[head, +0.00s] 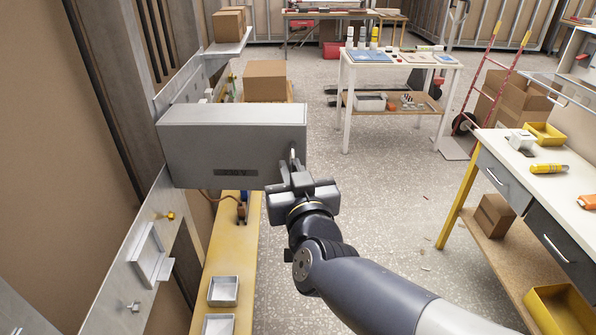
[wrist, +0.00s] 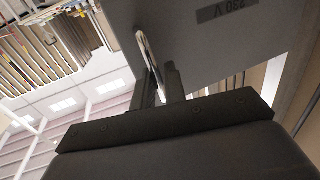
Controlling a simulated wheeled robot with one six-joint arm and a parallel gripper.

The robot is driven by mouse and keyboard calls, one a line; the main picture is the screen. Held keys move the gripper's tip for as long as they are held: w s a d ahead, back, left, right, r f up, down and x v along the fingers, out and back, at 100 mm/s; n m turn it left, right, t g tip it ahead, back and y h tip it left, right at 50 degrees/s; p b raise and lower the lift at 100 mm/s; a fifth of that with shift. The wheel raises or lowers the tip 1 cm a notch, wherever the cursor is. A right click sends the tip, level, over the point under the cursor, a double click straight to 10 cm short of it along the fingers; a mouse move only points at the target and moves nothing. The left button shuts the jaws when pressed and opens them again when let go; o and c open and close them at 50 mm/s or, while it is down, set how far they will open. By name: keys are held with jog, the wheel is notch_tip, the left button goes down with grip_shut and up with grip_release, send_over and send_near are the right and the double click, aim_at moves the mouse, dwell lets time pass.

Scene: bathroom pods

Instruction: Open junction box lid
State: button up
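The junction box (head: 225,145) is a grey box on the metal wall frame at the left in the head view. A dark label is on its near face; in the wrist view this grey face (wrist: 215,50) reads "230 V". A thin metal handle (wrist: 150,55) stands at the box's edge; in the head view it shows at the right end (head: 292,152). I see no opening gap at the lid. My gripper (head: 291,168) is at that right end. In the wrist view its two fingers (wrist: 160,85) are close together with the handle between them, and they hide its lower part.
A yellow shelf (head: 232,265) with small metal trays runs below the box. A cardboard box (head: 265,80) stands behind it. A white worktable (head: 395,60) is at the back and a drawer bench (head: 555,180) at the right. The floor (head: 390,185) between is open.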

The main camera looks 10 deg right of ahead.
jog(key=shift+o, duration=0.7)
jog(key=shift+w+a, duration=0.25)
jog(key=shift+a, duration=0.1)
jog(key=shift+o, duration=1.3)
jog(key=shift+f, duration=0.1)
jog(key=shift+d, duration=0.1)
jog(key=shift+s, duration=0.1)
jog(key=shift+s, duration=0.2)
jog(key=s+p, duration=0.4)
jog(key=s, duration=0.6)
jog(key=shift+d, duration=0.25)
